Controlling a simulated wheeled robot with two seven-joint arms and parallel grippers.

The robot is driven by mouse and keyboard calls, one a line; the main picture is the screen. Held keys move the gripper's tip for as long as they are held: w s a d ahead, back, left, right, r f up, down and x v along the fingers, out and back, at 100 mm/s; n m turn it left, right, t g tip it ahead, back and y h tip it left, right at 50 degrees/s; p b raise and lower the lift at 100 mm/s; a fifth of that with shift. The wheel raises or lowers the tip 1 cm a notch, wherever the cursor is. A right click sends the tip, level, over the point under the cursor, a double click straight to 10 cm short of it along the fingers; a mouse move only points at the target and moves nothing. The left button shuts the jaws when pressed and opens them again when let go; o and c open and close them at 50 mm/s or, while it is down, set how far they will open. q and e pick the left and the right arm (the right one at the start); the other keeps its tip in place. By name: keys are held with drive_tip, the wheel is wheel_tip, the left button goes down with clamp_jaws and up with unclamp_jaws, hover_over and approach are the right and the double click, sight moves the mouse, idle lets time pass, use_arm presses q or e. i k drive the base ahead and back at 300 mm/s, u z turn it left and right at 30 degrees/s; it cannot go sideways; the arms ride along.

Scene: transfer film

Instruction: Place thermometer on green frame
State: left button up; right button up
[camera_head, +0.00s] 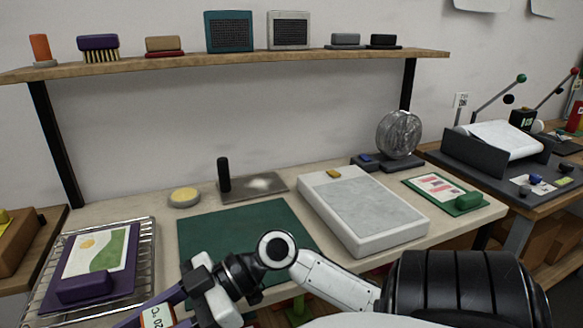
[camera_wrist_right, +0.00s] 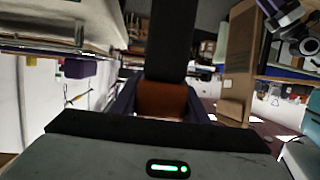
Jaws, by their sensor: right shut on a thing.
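My right gripper (camera_head: 160,308) has purple fingers and is low at the front left in the head view, shut on the thermometer (camera_head: 158,317). The thermometer shows part of a white, orange-edged face with a °C reading; the frame edge cuts off the rest. In the right wrist view an orange part (camera_wrist_right: 162,99) sits between the purple fingers. My left gripper is not in view.
A white slab press (camera_head: 352,222) stands between the green mat (camera_head: 222,222) and the green frame. A purple frame (camera_head: 122,272) lies on a wire rack (camera_head: 147,243) at left. A metal plate with a black post (camera_head: 224,175) is behind. A shelf (camera_head: 232,60) runs above.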

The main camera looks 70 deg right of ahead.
sight(437, 187)
drive_tip(key=u, duration=0.75)
drive_tip(key=k, duration=2.1)
drive_tip(key=z, duration=1.55)
